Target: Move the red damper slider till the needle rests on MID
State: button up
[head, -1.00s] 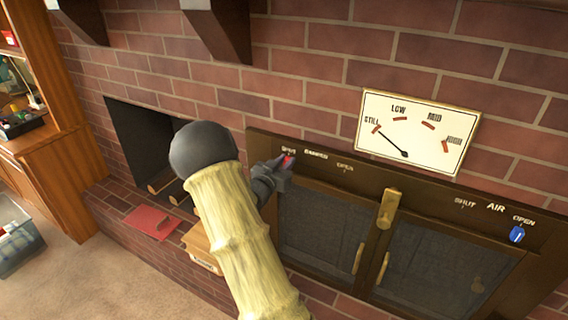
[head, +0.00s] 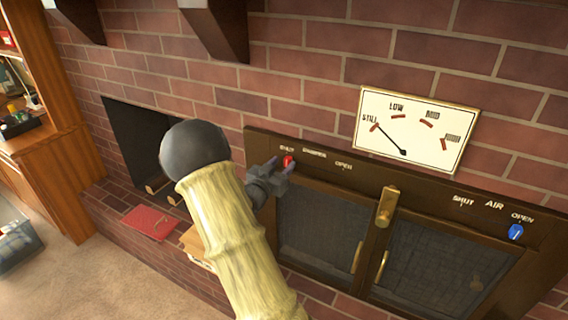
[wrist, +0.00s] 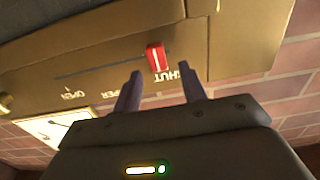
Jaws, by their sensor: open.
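The red damper slider (head: 288,160) sits at the SHUT end of its slot on the stove's top rail. In the wrist view the red slider (wrist: 156,57) stands just beyond the fingertips, in the gap between them. My gripper (head: 281,164) is open; its two fingers (wrist: 162,78) point at the slider on either side, with nothing held. Whether a finger touches the slider cannot be told. The white gauge (head: 412,130) on the brick wall has its needle (head: 389,139) pointing at STILL. The gauge's MID mark (head: 426,123) lies up and right of the needle.
A blue AIR slider (head: 515,232) sits at the OPEN end on the right of the rail. A brass latch (head: 387,206) stands between the glass doors. A red book-like object (head: 150,222) lies on the hearth. The slot right of the red slider looks clear.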

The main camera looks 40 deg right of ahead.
jog(key=v, duration=1.5)
jog(key=shift+a+f, duration=0.1)
jog(key=w+a+f+n+t+y, duration=0.2)
jog(key=a+f+n+y, duration=0.35)
jog(key=a+y, duration=0.7)
jog(key=s+a+n+g+y, duration=0.2)
jog(key=s+a+n+g, duration=0.15)
jog(key=s, duration=0.35)
jog(key=s+a+n+g+y, duration=0.25)
jog(key=s+n, duration=0.25)
jog(key=s, duration=0.3)
notch_tip(320, 180, up, 16)
jog(key=p, duration=1.5)
jog(key=shift+d, duration=0.2)
